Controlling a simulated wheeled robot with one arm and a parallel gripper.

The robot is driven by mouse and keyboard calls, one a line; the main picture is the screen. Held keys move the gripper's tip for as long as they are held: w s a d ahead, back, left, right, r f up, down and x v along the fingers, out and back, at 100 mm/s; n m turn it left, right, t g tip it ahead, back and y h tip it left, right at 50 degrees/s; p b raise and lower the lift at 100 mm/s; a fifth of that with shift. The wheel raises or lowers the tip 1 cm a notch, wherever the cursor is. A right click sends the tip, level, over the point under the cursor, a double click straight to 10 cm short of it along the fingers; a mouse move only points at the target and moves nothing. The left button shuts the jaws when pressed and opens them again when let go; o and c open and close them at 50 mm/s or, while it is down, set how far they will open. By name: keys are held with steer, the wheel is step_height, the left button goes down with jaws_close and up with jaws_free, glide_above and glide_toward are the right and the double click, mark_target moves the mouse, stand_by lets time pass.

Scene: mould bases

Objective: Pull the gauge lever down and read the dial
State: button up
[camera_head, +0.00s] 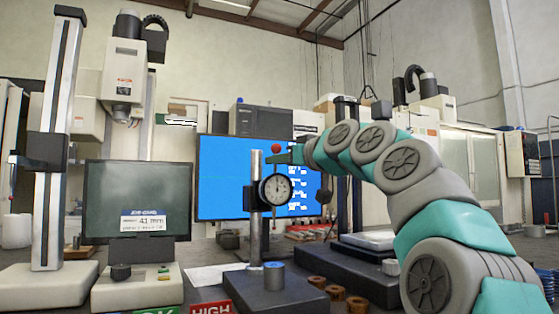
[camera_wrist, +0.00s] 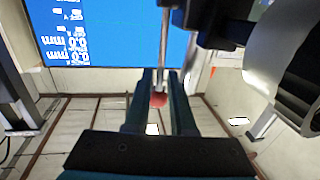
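The dial gauge (camera_head: 276,188) has a round white face on a grey post (camera_head: 255,210). Its dark needle seems to point near the top; the figures are too small to read. A red ball knob (camera_head: 276,149) shows above the dial. My gripper (camera_head: 270,157) reaches in from the right at the knob's height. In the wrist view the red knob (camera_wrist: 158,99) lies between the two teal fingers (camera_wrist: 162,90), filling most of the narrow gap. Whether both fingers press on it is unclear. A grey cylinder (camera_head: 274,276) stands on the dark gauge base (camera_head: 275,294).
A blue screen (camera_head: 225,178) stands behind the gauge. A dark monitor (camera_head: 137,200) and a tall column stand (camera_head: 57,140) are at left. A red HIGH sign (camera_head: 211,308) and a green sign (camera_head: 156,311) lie in front. Brown rings (camera_head: 336,293) lie right of the base.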

jaws_close()
stand_by(1.3)
